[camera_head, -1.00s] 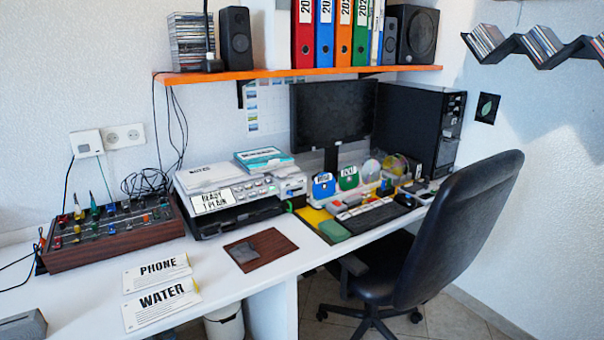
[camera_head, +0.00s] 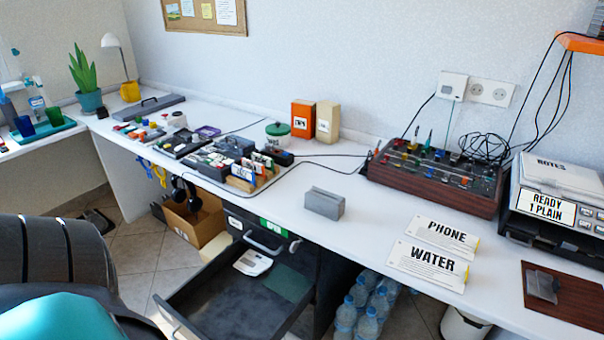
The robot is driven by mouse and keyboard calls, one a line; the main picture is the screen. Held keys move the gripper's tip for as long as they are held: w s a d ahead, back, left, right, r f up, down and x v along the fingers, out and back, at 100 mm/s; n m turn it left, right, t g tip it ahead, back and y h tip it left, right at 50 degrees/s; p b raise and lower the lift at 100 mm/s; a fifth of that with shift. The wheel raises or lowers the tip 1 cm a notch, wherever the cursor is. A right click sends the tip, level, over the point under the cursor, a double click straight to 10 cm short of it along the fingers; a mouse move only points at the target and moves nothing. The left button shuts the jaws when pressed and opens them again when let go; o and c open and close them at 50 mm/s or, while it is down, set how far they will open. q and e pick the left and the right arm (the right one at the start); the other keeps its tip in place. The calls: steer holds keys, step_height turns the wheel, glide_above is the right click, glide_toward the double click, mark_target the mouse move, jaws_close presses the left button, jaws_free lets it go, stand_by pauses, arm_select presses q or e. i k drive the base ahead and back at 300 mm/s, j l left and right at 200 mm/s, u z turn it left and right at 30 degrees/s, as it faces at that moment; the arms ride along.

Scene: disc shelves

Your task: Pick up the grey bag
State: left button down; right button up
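No thing in view is clearly a grey bag. A small flat grey item (camera_head: 541,286) lies on a brown mat (camera_head: 566,305) at the right end of the desk; I cannot tell whether it is a bag. A grey box-like block (camera_head: 324,204) stands on the middle of the white desk, near its front edge. Neither of my grippers shows in the head view.
An open drawer (camera_head: 190,292) juts out below the desk (camera_head: 350,248). A black and teal chair-like shape fills the lower left. Two paper signs, PHONE (camera_head: 443,236) and WATER (camera_head: 432,264), lie on the desk. Water bottles (camera_head: 366,312) stand under it.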

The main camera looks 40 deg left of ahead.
mark_target(326, 203)
steer(key=i+l+u, duration=0.1)
steer(key=u, duration=0.3)
steer(key=l+u, duration=0.2)
steer(key=u, duration=0.25)
steer(key=i+l+u, duration=0.1)
steer(key=l+u, duration=0.15)
steer(key=u, duration=0.15)
